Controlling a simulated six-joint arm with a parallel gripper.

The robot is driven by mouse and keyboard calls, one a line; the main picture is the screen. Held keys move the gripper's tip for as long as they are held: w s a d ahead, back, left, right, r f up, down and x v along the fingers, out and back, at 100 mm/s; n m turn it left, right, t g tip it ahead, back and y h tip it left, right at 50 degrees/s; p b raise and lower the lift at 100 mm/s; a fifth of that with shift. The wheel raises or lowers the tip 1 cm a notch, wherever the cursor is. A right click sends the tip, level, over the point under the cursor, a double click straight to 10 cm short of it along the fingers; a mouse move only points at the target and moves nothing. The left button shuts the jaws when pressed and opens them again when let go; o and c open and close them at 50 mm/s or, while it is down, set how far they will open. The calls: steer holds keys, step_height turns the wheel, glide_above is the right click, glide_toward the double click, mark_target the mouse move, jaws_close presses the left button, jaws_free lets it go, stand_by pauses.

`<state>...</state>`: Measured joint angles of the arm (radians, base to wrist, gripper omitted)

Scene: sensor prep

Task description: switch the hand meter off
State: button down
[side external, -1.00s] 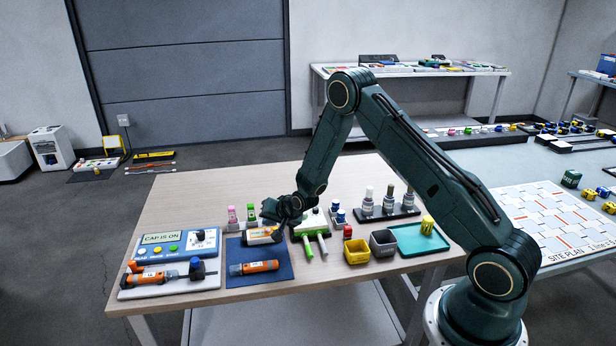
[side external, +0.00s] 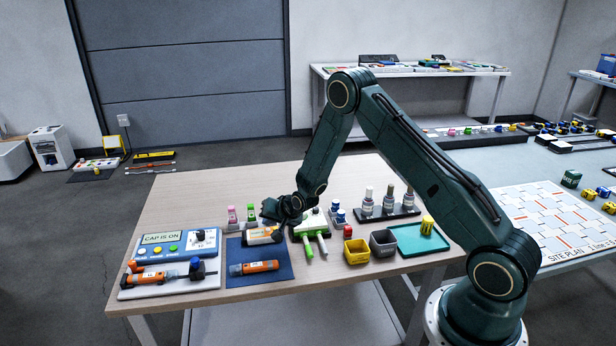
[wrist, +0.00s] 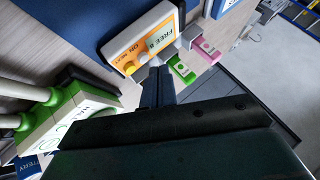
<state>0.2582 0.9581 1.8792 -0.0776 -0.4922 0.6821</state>
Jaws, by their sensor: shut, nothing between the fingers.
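The hand meter (wrist: 140,35) is a white and orange device with a lit screen that reads "FREE 8" and small buttons by an "ON" and "NEXT" label. In the side view the hand meter (side external: 260,236) lies at the back of the blue mat. My gripper (wrist: 157,78) is shut and empty, with its fingertips close to the meter's button end. I cannot tell whether they touch it. In the side view my gripper (side external: 270,212) is just above and behind the meter, and the dark wrist stands close to the meter's right end.
Green (wrist: 182,68) and pink (wrist: 205,48) tabs stand close by the meter. A white and green device (wrist: 65,118) with green-handled probes is on the other side. An orange pen-like item (side external: 255,267) lies on the blue mat (side external: 236,250). A panel reading "CAP IS ON" (side external: 161,238) stands left.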

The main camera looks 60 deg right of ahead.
mark_target(270, 233)
steer(key=shift+f, duration=0.85)
stand_by(1.4)
steer(key=shift+r, duration=0.85)
stand_by(0.4)
steer(key=shift+r, duration=2.5)
